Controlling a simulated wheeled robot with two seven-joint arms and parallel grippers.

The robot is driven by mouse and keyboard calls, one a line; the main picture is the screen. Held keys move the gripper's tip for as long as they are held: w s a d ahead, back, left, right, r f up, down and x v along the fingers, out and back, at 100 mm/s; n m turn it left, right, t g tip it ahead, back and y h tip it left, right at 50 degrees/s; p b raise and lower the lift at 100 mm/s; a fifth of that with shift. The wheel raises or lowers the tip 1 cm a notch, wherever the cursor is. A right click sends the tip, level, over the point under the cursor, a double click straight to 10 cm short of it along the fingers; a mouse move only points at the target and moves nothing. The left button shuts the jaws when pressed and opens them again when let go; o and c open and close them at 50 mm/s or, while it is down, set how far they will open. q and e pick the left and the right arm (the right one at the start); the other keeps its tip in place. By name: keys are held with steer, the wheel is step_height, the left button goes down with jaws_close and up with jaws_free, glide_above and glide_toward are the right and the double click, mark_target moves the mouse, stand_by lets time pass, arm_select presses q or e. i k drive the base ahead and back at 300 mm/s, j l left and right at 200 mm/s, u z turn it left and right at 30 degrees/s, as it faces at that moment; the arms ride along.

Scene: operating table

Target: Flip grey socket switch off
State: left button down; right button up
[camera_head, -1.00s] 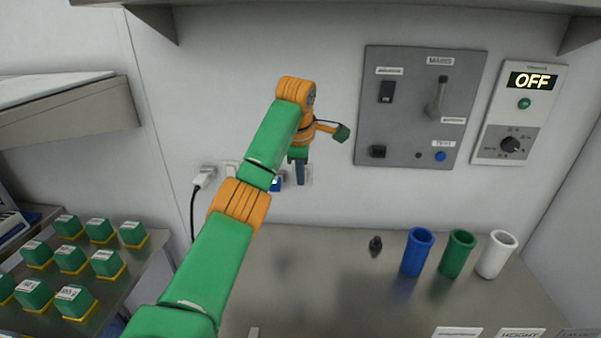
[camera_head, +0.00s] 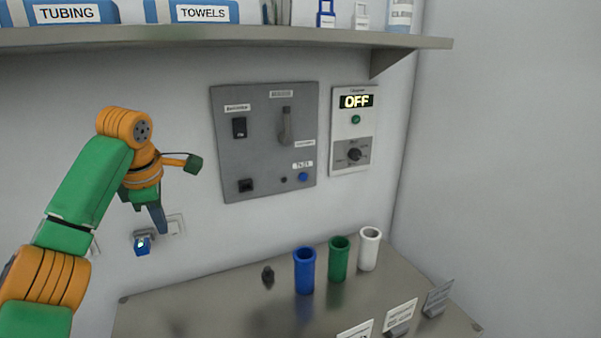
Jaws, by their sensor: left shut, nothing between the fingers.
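My left gripper (camera_head: 160,225) is shut and empty, with its dark fingers pointing down in front of the wall sockets. A blue plug (camera_head: 142,245) sits in the wall just left of the fingertips. A pale socket plate (camera_head: 177,225) shows just right of the fingers, partly covered by them. I cannot tell whether the fingertips touch the wall or the plate. I cannot make out a grey socket switch or its position; it may be behind the gripper. My right gripper is not in view.
A grey control panel (camera_head: 262,180) and a white unit reading OFF (camera_head: 352,165) are on the wall to the right. A shelf (camera_head: 230,42) juts out above. Blue (camera_head: 304,272), green (camera_head: 338,260) and white (camera_head: 369,250) cups stand on the metal table (camera_head: 225,300).

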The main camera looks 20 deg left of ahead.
mark_target(174, 230)
steer(key=k, duration=1.45)
